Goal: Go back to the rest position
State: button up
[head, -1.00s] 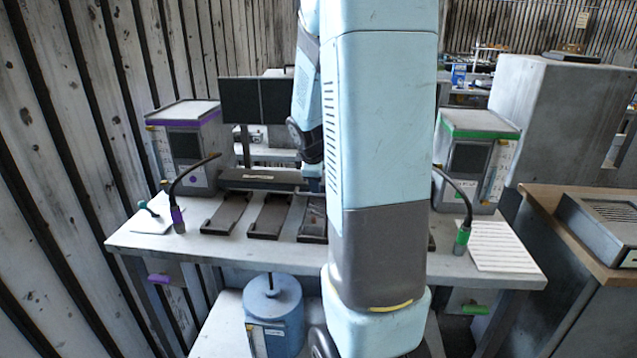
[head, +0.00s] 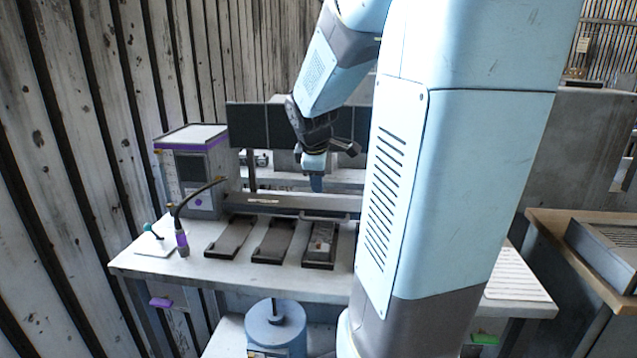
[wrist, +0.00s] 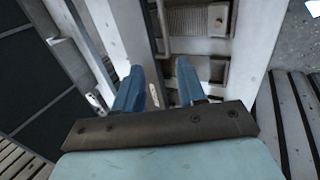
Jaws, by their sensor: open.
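My gripper (head: 316,180) is above the back of the workbench (head: 280,283), in front of the dark monitors. In the wrist view its two blue fingers (wrist: 158,88) stand apart with nothing between them. My arm covers the right part of the bench in the head view. Three dark trays stand in a row on the bench: a left tray (head: 228,238), a middle tray (head: 272,240) and a right tray (head: 320,262), which holds a grey part. The gripper is apart from them.
A blue drum (head: 276,325) stands below the front edge. A wooden-topped counter (head: 555,225) is at right.

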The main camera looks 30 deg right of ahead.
dwell(0.5)
jog(key=s+a+r+m+y, duration=0.1)
jog(key=s+a+m, duration=0.3)
jog(key=s+a, duration=0.5)
jog(key=s+a+r+m+t+y, duration=0.1)
jog(key=s+a+r+m, duration=0.3)
jog(key=s+a, duration=0.5)
jog(key=shift+a+m+t+y, duration=0.3)
jog(key=shift+a+m+y, duration=0.05)
jog(key=shift+m+y, duration=0.45)
